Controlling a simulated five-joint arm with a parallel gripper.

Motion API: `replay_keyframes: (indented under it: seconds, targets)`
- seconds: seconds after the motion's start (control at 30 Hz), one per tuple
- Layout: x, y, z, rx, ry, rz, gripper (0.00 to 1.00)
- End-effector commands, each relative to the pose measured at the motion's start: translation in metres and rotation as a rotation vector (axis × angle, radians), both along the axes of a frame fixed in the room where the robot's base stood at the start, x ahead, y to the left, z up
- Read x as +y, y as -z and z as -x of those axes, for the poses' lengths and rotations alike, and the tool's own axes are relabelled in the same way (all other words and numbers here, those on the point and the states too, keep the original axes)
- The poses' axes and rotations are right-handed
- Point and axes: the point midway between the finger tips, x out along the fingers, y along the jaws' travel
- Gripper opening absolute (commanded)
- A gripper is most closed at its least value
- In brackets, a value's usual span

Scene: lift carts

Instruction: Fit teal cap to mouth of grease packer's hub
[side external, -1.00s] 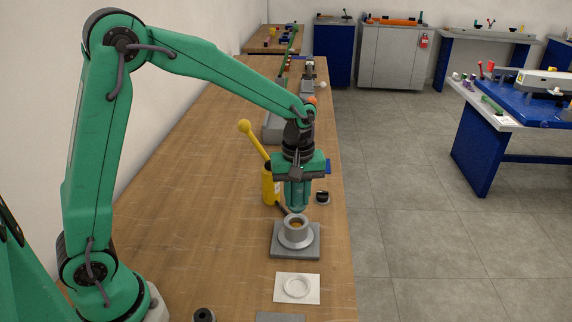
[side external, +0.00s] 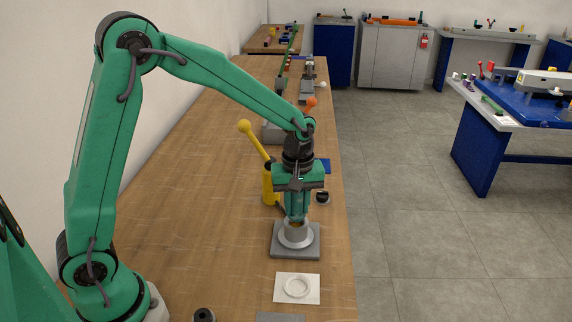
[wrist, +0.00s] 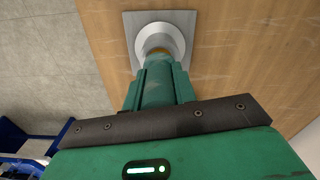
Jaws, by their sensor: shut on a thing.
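My gripper (side external: 297,213) is shut on the teal cap (wrist: 158,80) and points down over the hub. Cap and fingers are nearly the same green, so the cap's edge is hard to make out in the side view. The grey hub (side external: 296,237), with a wide flange, stands upright on a square grey plate (side external: 310,253). Some brown-yellow shows at its mouth. The cap is at or just above the mouth; I cannot tell whether they touch. In the wrist view, the hub (wrist: 160,36) lies just beyond the cap, which partly hides it.
A yellow cylinder with a lever (side external: 269,185) stands close behind and left of the hub. A small dark round part (side external: 322,198) is behind right. A white pad with a ring (side external: 297,289) lies in front. The bench is clear to the left; its edge is to the right.

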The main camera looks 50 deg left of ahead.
Motion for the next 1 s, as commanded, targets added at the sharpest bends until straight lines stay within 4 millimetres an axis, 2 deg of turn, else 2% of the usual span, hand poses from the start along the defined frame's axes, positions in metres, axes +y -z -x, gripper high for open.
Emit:
replay_keyframes:
  seconds: [1.0]
  targets:
    - [0.0, 0.021, 0.0, 0.0, 0.0, 0.0, 0.02]
